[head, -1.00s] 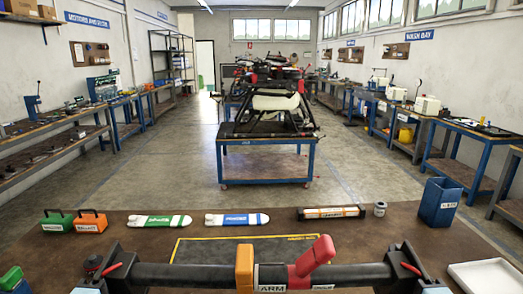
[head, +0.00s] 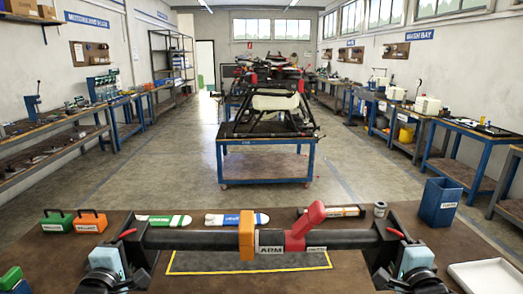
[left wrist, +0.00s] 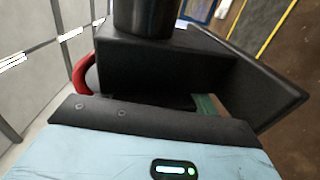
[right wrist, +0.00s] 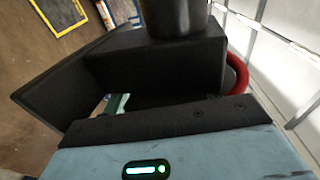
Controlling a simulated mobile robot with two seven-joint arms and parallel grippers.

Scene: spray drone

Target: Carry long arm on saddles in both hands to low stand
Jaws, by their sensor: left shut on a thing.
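The long arm (head: 200,239) is a black tube with an orange collar (head: 246,236), a red lever clamp (head: 304,226) and an "ARM" label. It lies level across the head view, its ends in black angled saddles with red loops. My left gripper (head: 122,262) is shut on the left saddle (left wrist: 150,65), just below the tube. My right gripper (head: 391,262) is at the right saddle (right wrist: 160,65) in the mirrored pose and looks shut on it. The fingertips are partly hidden by the saddles. A low blue stand (head: 265,165) with a black frame stands beyond the bench.
On the brown bench (head: 200,283), a yellow-outlined dark area (head: 250,262) lies under the tube. Green (head: 55,221) and orange (head: 89,221) cases, striped bodies, a blue bin (head: 439,202) and a white tray (head: 487,275) lie around. The floor beyond is clear around the stand.

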